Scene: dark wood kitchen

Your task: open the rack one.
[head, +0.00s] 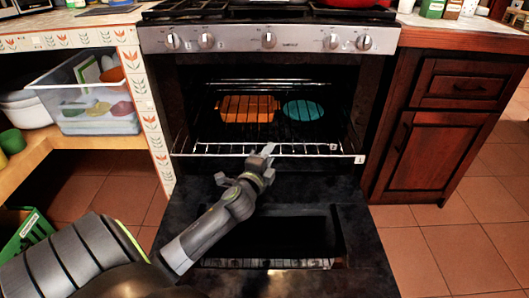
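The oven (160,88) stands with its door (355,235) folded down. A wire rack with a small tag that seems to read 1 has its front bar (315,156) across the oven mouth. Another wire rack (300,82) is higher inside. My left gripper (267,151) reaches over the open door to the middle of the front bar. Its fingertips overlap the bar; whether they are closed on it is too small to tell. My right gripper is not in view.
An orange piece (248,109) and a teal round piece (303,110) lie inside the oven. A wooden cabinet (435,150) stands right. A shelf at left holds a clear bin (95,118); a green crate (27,235) is below. Tiled floor is free at the right.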

